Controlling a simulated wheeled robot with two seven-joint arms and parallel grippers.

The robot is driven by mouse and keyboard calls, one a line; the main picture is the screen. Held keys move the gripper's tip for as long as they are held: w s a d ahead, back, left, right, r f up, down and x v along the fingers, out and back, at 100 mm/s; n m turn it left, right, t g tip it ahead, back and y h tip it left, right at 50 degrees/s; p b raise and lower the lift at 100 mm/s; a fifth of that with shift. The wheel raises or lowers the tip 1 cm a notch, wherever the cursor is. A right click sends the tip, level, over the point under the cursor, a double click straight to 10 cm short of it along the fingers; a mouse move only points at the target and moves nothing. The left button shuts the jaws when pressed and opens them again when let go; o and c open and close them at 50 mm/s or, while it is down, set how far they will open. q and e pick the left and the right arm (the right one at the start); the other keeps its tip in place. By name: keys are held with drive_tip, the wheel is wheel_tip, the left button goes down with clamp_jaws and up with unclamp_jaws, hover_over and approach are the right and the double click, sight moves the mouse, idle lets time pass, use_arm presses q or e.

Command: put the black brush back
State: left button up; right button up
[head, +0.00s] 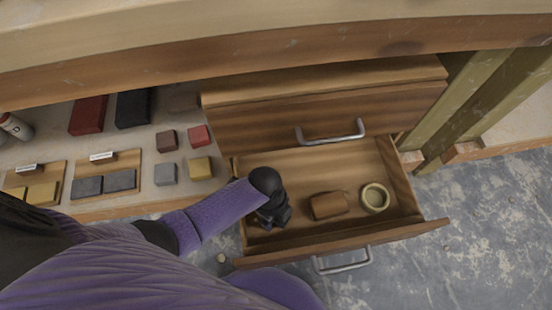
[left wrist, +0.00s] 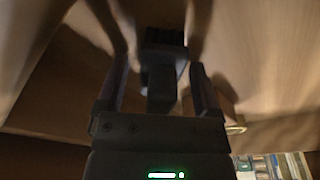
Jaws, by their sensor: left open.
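The black brush (left wrist: 160,78) shows in the left wrist view, with its dark bristled end (left wrist: 165,37) pointing away from my gripper. My left gripper (head: 273,216) reaches down into the open drawer (head: 345,245) at its left side. Its two fingers stand apart on either side of the brush; I cannot tell whether they touch it. In the head view the brush is hidden by, or cannot be told from, my dark gripper. My right gripper is not in view.
The drawer also holds a brown wooden block (head: 328,205) and a pale yellow round dish (head: 375,198). A closed drawer with a metal handle (head: 330,133) is above. A shelf at left carries coloured blocks (head: 200,135) and labelled wooden trays (head: 105,160).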

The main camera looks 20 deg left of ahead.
use_arm(q)
drive_tip(key=shift+r, duration=0.1)
drive_tip(key=r+p, duration=0.3)
drive_tip(key=r, duration=0.1)
drive_tip(key=a+r+p, duration=0.1)
drive_tip(key=r+p, duration=0.2)
drive_tip(key=r, duration=0.1)
drive_tip(key=r+p, duration=0.3)
drive_tip(key=r, duration=0.1)
drive_tip(key=shift+w+a+r, duration=0.1)
drive_tip(key=shift+w+a, duration=0.1)
drive_tip(key=shift+a, duration=0.15)
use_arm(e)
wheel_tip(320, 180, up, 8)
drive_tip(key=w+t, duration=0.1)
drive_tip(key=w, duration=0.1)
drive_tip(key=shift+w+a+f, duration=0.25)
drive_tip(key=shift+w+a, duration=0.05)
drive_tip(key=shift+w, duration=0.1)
